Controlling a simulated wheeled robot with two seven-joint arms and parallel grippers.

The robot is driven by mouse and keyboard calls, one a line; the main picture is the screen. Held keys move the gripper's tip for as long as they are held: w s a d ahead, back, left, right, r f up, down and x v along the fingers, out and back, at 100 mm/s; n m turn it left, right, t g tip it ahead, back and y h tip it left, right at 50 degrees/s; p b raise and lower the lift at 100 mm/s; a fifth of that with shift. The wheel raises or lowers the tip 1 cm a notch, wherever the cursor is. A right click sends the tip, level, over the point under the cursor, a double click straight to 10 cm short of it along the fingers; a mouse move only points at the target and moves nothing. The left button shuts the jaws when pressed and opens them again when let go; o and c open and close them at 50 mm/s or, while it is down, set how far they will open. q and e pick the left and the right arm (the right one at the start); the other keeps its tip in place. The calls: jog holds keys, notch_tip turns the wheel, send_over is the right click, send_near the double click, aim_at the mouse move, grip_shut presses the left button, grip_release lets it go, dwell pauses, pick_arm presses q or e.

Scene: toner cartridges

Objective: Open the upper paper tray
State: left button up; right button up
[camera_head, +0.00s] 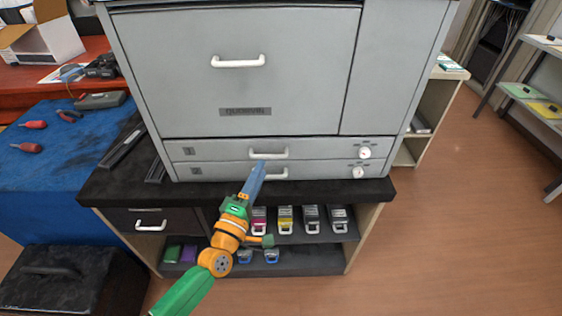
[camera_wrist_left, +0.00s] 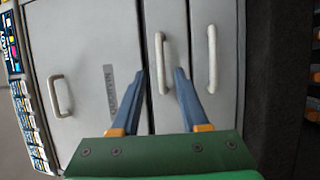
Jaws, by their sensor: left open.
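The grey printer has an upper paper tray (camera_head: 215,150) and a lower paper tray (camera_head: 225,170), both shut flush with the front. The upper tray's white handle (camera_head: 268,154) shows just above my left gripper (camera_head: 260,165). In the left wrist view, my left gripper (camera_wrist_left: 161,76) is open, and the upper tray handle (camera_wrist_left: 160,55) appears between its two blue fingers. I cannot tell whether they touch it. The lower tray handle (camera_wrist_left: 211,58) lies to the right of the fingers, and the head view shows it partly hidden by my gripper. My right gripper is not in view.
The large front door (camera_head: 290,95) above the trays is shut. The printer stands on a dark cabinet top (camera_head: 335,190) with toner cartridges (camera_head: 312,218) on shelves below. A blue bench (camera_head: 70,150) with tools is at left. Open floor (camera_head: 460,220) lies at right.

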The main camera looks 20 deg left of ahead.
pick_arm(q)
jog(key=x, duration=0.4)
jog(key=shift+w, duration=0.4)
grip_shut()
dwell(1.0)
